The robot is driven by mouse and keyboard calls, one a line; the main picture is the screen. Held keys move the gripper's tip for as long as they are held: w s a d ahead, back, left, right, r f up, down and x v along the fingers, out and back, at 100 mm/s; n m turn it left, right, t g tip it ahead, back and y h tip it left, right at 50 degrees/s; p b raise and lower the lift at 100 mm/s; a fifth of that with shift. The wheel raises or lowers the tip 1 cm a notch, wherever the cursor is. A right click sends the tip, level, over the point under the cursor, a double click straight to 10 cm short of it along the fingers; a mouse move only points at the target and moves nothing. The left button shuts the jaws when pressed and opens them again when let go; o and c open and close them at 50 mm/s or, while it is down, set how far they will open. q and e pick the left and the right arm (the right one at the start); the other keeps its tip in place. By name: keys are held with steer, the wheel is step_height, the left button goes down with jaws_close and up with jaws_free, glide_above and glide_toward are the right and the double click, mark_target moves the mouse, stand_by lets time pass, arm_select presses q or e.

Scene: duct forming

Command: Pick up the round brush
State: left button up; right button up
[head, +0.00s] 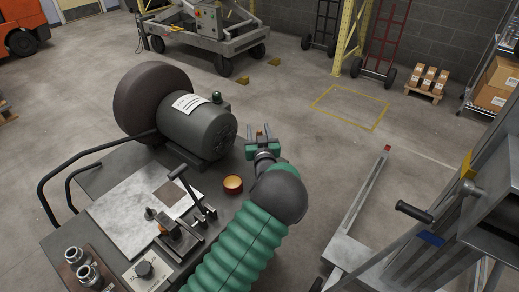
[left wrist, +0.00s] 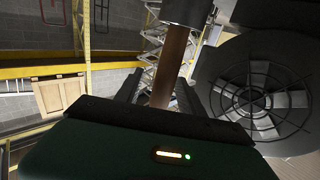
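My left gripper (head: 259,130) points away from me past the far edge of the dark bench, right of the grey motor (head: 198,125). Its fingers stand apart. In the left wrist view, a brown cylinder with a thick dark end, which looks like the round brush (left wrist: 172,62), lies between the two fingers (left wrist: 160,95). A gap shows on its left side; its lower end is hidden behind the gripper body. I cannot make out the brush clearly in the head view. My right gripper is not in view.
A small orange round tin (head: 232,185) sits on the bench beside my left arm. A metal plate (head: 130,215) and a lever clamp (head: 180,235) are nearer. The motor's fan grille (left wrist: 262,98) is close right in the wrist view. A grey lift (head: 440,235) stands right.

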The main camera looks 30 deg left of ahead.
arm_select(q)
jaws_close()
